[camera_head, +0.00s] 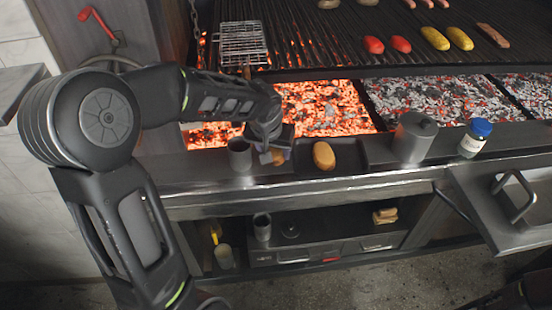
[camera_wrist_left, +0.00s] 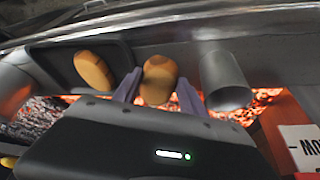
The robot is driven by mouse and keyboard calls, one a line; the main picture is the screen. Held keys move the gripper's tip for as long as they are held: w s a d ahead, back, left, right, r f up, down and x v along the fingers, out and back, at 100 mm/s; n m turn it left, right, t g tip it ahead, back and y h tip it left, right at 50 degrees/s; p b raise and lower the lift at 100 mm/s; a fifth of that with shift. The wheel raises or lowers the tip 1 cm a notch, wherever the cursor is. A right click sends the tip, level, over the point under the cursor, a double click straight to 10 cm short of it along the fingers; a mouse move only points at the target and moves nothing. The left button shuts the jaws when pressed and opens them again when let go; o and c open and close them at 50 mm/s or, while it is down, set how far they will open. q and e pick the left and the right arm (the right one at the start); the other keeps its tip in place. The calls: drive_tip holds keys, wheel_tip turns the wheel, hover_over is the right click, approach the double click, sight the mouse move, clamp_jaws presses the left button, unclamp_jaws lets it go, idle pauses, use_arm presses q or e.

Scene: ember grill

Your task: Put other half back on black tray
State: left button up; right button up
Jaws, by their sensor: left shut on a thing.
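The black tray (camera_head: 352,153) sits on the metal ledge in front of the grill. One tan bun half (camera_head: 323,155) lies on it near its left end. In the left wrist view, that half (camera_wrist_left: 93,70) is left of my gripper, on the tray (camera_wrist_left: 121,57). My left gripper (camera_head: 277,157) is shut on the other bun half (camera_wrist_left: 158,80), which shows between its two purple fingers. This half is left of the tray in the head view, mostly hidden by the gripper. Whether it touches the ledge is unclear. My right gripper is not in view.
A metal cup (camera_head: 239,154) stands close to the left of my gripper. A lidded metal pot (camera_head: 414,137) and a blue-capped jar (camera_head: 474,138) stand right of the tray. Glowing coals (camera_head: 325,108) lie behind the ledge.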

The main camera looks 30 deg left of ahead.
use_arm(q)
drive_tip(key=shift+f, duration=1.85)
drive_tip(key=shift+f, duration=0.1)
drive_tip(key=shift+f, duration=0.1)
drive_tip(key=o, duration=1.5)
drive_tip(key=shift+r, duration=0.35)
drive_tip(key=b+v, duration=0.1)
drive_tip(key=v, duration=1)
drive_tip(key=shift+s+r, duration=0.25)
drive_tip(key=shift+r, duration=0.1)
drive_tip(key=shift+c, duration=0.6)
